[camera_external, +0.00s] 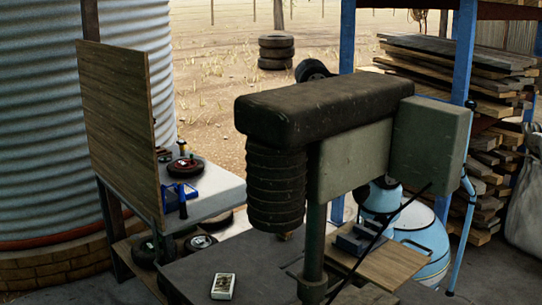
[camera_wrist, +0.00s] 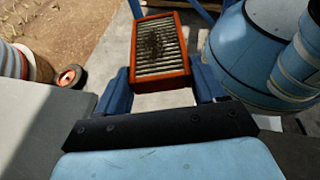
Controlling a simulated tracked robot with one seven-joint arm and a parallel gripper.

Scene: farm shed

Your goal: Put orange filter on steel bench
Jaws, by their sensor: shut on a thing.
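In the wrist view the orange filter (camera_wrist: 187,57), an orange frame around pale pleats with dark dirt in the middle, sits between the two dark blue fingers of my gripper (camera_wrist: 160,78). My gripper is shut on it and holds it in front of the wrist. The filter cannot be made out in the external view. In that view a bench with a pale grey top (camera_external: 215,198) stands at the left against a wooden panel; I take it to be the steel bench, but cannot be sure. The large foreground machine hides much of the middle.
A machine with a black top (camera_external: 325,105) and a post stands in the foreground. A dark table (camera_external: 195,272) bears a small card box (camera_external: 223,286). The bench holds a red and black round part (camera_external: 184,168) and a blue tool (camera_external: 179,197). Stacked planks (camera_external: 455,65) stand right.

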